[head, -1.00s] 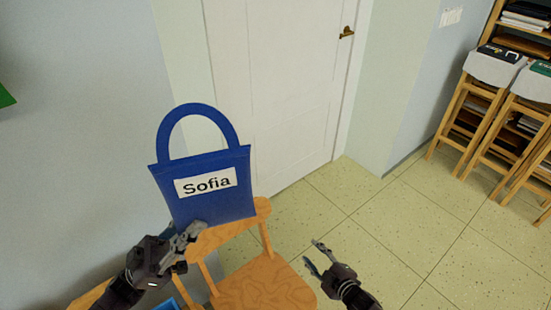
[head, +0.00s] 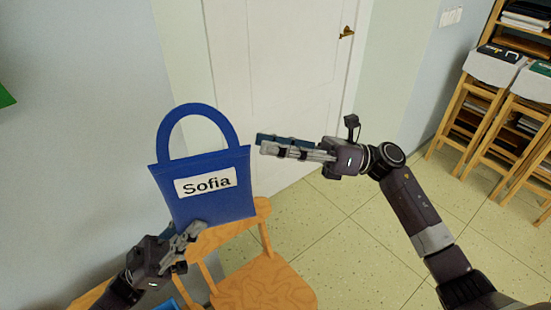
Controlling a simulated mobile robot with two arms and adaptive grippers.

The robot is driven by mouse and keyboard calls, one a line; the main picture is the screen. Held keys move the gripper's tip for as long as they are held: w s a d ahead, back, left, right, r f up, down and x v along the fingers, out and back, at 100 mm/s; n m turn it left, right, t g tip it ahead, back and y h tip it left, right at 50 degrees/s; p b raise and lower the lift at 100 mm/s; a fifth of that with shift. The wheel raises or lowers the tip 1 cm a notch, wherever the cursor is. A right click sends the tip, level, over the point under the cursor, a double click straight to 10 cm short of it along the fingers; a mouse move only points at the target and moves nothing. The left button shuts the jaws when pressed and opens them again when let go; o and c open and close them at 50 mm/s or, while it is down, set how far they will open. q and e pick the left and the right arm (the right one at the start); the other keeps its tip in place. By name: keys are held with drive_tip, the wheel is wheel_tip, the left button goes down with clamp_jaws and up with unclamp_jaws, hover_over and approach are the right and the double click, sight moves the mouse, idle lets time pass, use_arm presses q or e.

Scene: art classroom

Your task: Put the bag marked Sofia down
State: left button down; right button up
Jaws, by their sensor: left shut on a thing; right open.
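The blue bag (head: 215,207) with a white label reading Sofia stands upright in the head view, its looped handle at the top. My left gripper (head: 190,236) is shut on the bag at its lower edge and holds it in front of the wooden chair's backrest. Whether anything else bears the bag's weight I cannot tell. My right gripper (head: 262,145) is open and empty, just right of the bag's upper right corner, with its fingers pointing left toward the bag.
A wooden chair (head: 262,288) stands below the bag, its seat bare where it shows. A blue thing shows in part at the bottom edge. Behind are a white door (head: 285,75) and free tiled floor (head: 375,240). Wooden stools (head: 480,110) and a shelf stand at the right.

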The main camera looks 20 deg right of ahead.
sight(205, 177)
drive_tip(key=s+a+r+n+g+h, duration=0.25)
drive_tip(key=s+n+g, duration=0.25)
drive_tip(key=s+n, duration=0.25)
drive_tip(key=a, duration=1.1)
drive_tip(key=shift+f, duration=0.2)
drive_tip(key=shift+d, duration=0.1)
drive_tip(key=shift+c, duration=0.6)
clamp_jaws()
use_arm(q)
drive_tip(key=c, duration=1.7)
unclamp_jaws()
drive_tip(key=shift+o, duration=0.2)
